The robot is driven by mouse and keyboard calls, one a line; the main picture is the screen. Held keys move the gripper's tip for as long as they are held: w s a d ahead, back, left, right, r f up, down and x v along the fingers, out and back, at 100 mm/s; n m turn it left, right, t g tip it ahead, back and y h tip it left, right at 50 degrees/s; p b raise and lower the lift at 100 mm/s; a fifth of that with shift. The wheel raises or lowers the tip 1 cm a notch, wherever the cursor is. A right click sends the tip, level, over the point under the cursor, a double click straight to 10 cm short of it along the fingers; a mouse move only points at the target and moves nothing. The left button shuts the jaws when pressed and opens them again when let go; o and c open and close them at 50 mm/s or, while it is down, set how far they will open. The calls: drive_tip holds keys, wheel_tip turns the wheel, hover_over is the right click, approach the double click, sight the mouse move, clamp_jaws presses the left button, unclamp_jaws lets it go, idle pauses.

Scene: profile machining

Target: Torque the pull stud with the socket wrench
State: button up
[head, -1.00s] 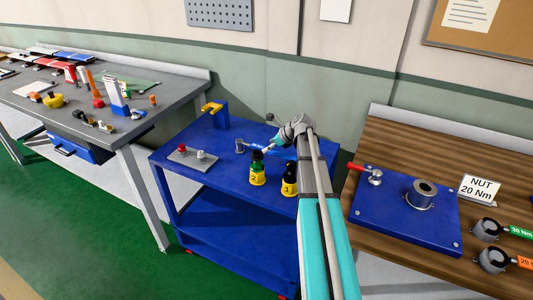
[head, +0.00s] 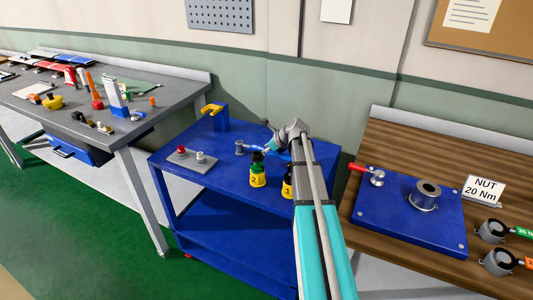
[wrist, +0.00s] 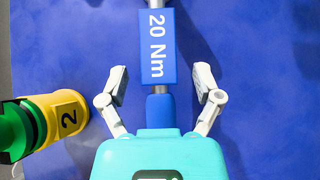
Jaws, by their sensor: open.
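The socket wrench (head: 279,156) lies on the blue cart, its silver head (head: 240,147) to the left. In the wrist view its blue handle (wrist: 157,50), marked 20 Nm, runs up the middle. My gripper (wrist: 160,84) is open, with one finger on each side of the handle and a gap on both sides. In the head view my gripper (head: 272,146) is over the cart, partly hidden by my arm. A silver cylindrical part (head: 425,195) stands in the fixture on the right bench. I cannot pick out the pull stud for certain.
Holder 2 (head: 257,174), green and yellow, stands close left of my gripper; it also shows in the wrist view (wrist: 66,119). Holder 1 (head: 287,188) is partly behind my arm. A grey plate (head: 188,162) with knobs and a yellow-topped stand (head: 215,112) share the cart.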

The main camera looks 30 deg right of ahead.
clamp_jaws()
drive_tip(key=shift+r, duration=0.15)
idle(0.4)
wheel_tip(320, 180, up, 3)
drive_tip(key=p, duration=0.3)
drive_tip(key=s+r+p, duration=0.9)
drive_tip(key=s+p, duration=0.1)
drive_tip(key=s, duration=0.4)
drive_tip(key=shift+a+r, duration=0.3)
drive_tip(key=shift+r, duration=0.05)
